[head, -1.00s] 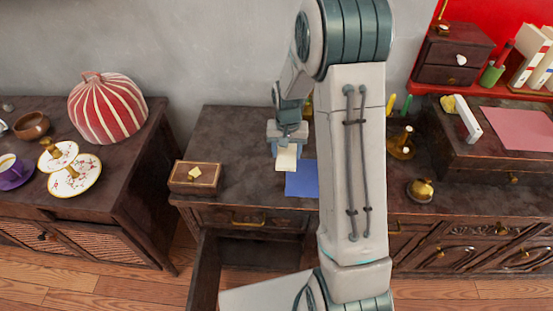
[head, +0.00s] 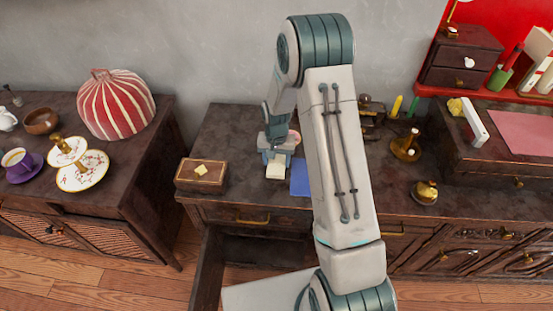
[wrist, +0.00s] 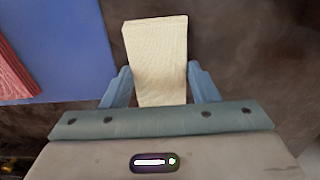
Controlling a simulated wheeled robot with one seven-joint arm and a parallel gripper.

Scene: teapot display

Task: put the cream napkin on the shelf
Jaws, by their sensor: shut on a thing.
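The cream napkin (head: 276,171) is a small pale folded block held at the tip of my gripper (head: 276,155), above the dark cabinet top. In the wrist view the napkin (wrist: 157,50) sits between the two blue fingers of my gripper (wrist: 160,82), which are shut on it. Whether its underside touches the cabinet top is hard to tell. A red shelf (head: 524,97) with books and a small drawer box is at the upper right, well away from my gripper.
A blue sheet (head: 299,180) lies right of the napkin. A wooden box (head: 202,175) stands to its left. Brass pieces (head: 406,148) stand right of my arm. An open drawer (head: 206,270) is below. A raised dark chest (head: 490,160) stands at the right.

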